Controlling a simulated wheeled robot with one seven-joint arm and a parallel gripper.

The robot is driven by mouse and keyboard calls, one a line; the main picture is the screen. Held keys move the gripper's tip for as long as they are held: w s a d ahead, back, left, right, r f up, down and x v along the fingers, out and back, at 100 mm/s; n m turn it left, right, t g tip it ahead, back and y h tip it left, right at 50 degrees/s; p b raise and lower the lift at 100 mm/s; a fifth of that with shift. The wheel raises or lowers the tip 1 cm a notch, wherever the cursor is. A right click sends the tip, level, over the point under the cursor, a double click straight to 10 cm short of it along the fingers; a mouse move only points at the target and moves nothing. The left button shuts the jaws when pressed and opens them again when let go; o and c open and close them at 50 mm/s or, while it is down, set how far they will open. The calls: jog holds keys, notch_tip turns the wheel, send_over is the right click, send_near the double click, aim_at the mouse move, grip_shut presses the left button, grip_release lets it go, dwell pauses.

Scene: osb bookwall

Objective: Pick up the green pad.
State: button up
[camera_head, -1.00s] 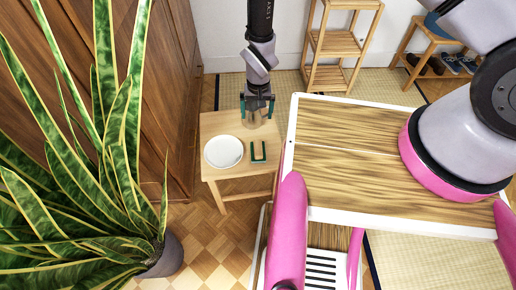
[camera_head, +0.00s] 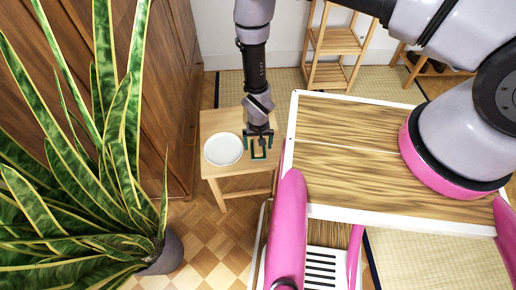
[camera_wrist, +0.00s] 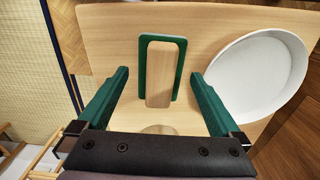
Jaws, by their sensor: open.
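The green pad (camera_wrist: 144,70) lies flat on a small wooden table (camera_wrist: 110,30); in the wrist view a pale wooden bar (camera_wrist: 160,75) runs along its middle. In the head view the pad (camera_head: 258,155) shows as a green outline to the right of the white plate. My gripper (camera_wrist: 160,76) is open and empty, with its green fingers pointing down on either side of the pad, apart from it in the picture. In the head view my gripper (camera_head: 259,137) is just over the pad and partly hides it. The exact height gap is hard to tell.
A white round plate (camera_head: 223,149) sits on the table left of the pad, close to one finger in the wrist view. A large potted plant (camera_head: 110,150) and a wooden cabinet stand left. A wooden shelf rack (camera_head: 335,45) stands behind.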

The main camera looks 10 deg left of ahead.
jog(key=shift+f, duration=0.9)
jog(key=c, duration=1.4)
jog(key=shift+r, duration=0.15)
notch_tip(320, 180, up, 10)
jog(key=shift+f, duration=0.1)
